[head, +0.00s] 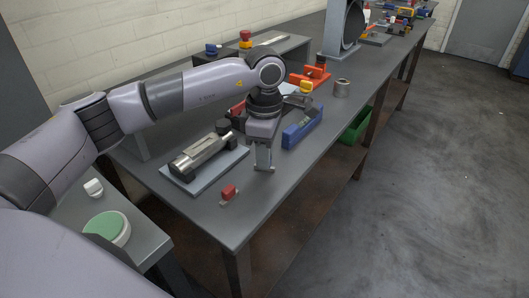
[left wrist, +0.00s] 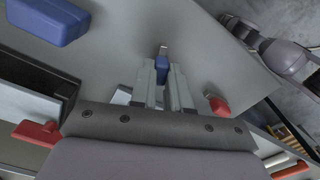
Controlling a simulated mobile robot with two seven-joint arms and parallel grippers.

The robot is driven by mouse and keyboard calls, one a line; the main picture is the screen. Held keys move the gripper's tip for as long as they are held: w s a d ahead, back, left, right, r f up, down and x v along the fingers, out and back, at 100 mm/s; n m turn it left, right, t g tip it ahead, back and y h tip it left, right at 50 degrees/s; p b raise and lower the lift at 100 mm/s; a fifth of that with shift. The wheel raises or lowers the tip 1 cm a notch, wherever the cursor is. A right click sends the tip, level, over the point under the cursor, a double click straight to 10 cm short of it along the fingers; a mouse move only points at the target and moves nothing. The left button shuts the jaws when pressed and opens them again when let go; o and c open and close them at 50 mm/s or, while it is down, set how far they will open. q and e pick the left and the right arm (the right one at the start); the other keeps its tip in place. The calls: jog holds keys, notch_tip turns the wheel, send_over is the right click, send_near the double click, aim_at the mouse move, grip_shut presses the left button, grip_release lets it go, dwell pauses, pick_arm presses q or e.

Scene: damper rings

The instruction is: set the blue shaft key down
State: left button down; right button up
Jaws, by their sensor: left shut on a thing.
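The blue shaft key (left wrist: 162,66) shows in the left wrist view between the fingertips of my left gripper (left wrist: 162,80), with a grey metal end sticking out past them. In the head view my left gripper (head: 264,166) points down, low over the bench, between the metal cylinder fixture and the blue bin. It is shut on the key. The key is hidden or too small to make out there, and I cannot tell whether it touches the bench top. My right gripper is not in view.
The grey bench (head: 262,212) has bare room at its near end. A small red piece (head: 229,192) lies near the front edge. The metal cylinder (head: 200,154) sits on a plate to the left.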

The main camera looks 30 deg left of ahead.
pick_arm(q)
jog(key=shift+f, duration=0.15)
jog(key=c, duration=1)
grip_release()
jog(key=shift+r, duration=3.6)
jog(key=shift+c, duration=0.4)
grip_shut()
